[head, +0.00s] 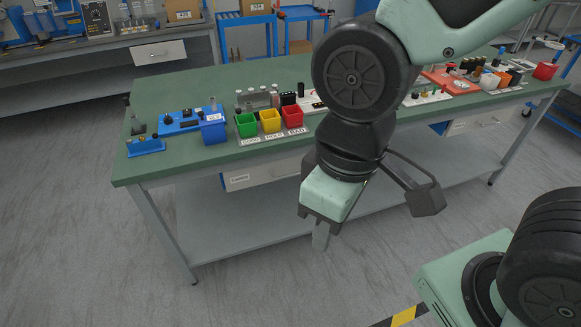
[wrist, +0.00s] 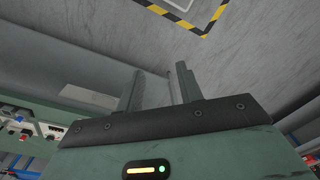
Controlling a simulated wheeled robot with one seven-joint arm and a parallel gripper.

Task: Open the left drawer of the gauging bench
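The green-topped bench (head: 205,165) stands in front of me. I take it to be the gauging bench, though no readable sign confirms this. Its left drawer (head: 265,173) has a pale front under the near edge and looks closed. My arm hides part of its right side, and I cannot make out its handle. My gripper (head: 320,236) hangs in front of the bench, to the right of the drawer front and apart from it, pointing down. In the wrist view, the two fingers of my gripper (wrist: 160,72) stand apart with nothing between them.
A second drawer (head: 470,123) sits under the bench's right part. Green, yellow and red bins (head: 270,121) and a blue bin (head: 213,128) stand on top near the front edge. A lower shelf (head: 245,222) runs below. The grey floor (head: 90,250) in front is open.

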